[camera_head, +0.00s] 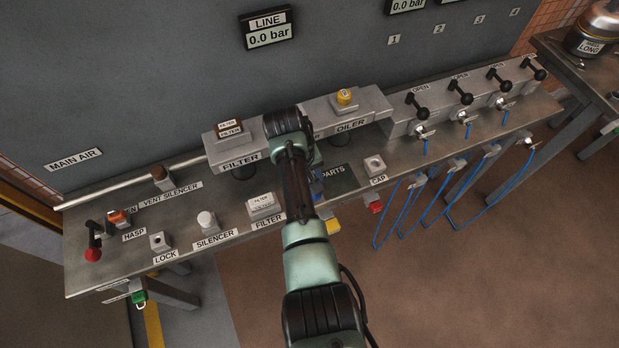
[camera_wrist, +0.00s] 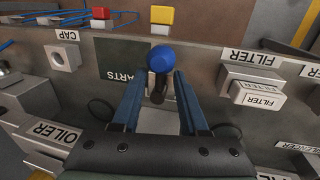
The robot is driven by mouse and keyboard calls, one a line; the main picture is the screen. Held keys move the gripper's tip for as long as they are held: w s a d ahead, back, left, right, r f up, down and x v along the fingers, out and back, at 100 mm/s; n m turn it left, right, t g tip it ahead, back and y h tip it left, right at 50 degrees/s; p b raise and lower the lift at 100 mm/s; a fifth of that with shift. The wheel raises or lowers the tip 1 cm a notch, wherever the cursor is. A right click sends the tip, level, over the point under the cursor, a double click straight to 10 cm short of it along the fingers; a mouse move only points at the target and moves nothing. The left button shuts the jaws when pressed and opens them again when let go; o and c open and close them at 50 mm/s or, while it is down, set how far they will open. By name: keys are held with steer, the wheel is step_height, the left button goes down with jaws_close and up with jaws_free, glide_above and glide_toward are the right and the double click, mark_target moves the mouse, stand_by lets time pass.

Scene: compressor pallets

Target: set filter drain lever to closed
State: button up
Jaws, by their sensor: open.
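A lever with a blue ball knob (camera_wrist: 161,60) and a dark stem stands at the middle of the wrist view. It is most likely the filter drain lever, but no label on it shows. My gripper (camera_wrist: 157,82) is open, with one blue finger on each side of the stem. The knob is at the fingertips, and I cannot tell whether either finger touches the lever. In the head view my own arm covers most of this spot. The filter block (camera_head: 232,143) stands just left of my arm.
The oiler block (camera_head: 348,109) stands right of my arm. A filter box (camera_head: 262,204), a white silencer (camera_head: 206,220) and a cap block (camera_head: 374,166) sit on the bench. Several black levers (camera_head: 417,107) stand at the right. Blue cords hang off the front edge.

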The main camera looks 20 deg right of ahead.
step_height(320, 180, up, 13)
steer(key=a, duration=0.2)
steer(key=shift+a, duration=0.25)
steer(key=shift+f, duration=0.15)
steer(key=w+a+r+t, duration=0.2)
steer(key=w+r+t, duration=0.25)
steer(key=r, duration=0.45)
steer(key=w+a+r+t, duration=0.25)
steer(key=r+t, duration=0.25)
steer(key=r, duration=0.4)
steer(key=w+a+r+t, duration=0.1)
steer(key=w+r+t, duration=0.3)
steer(key=r, duration=0.5)
steer(key=s+a+r+t+y, duration=0.1)
steer(key=s+a+r+t, duration=0.2)
steer(key=r, duration=0.6)
steer(key=s+a+r+t, duration=0.1)
steer(key=s+r+t, duration=0.3)
steer(key=r, duration=0.4)
steer(key=s+a+r+t+y, duration=0.1)
steer(key=s+r+t, duration=0.6)
steer(key=s+r, duration=0.6)
steer(key=shift+s+a+r, duration=0.15)
steer(key=shift+s+a, duration=0.2)
steer(key=shift+s, duration=0.05)
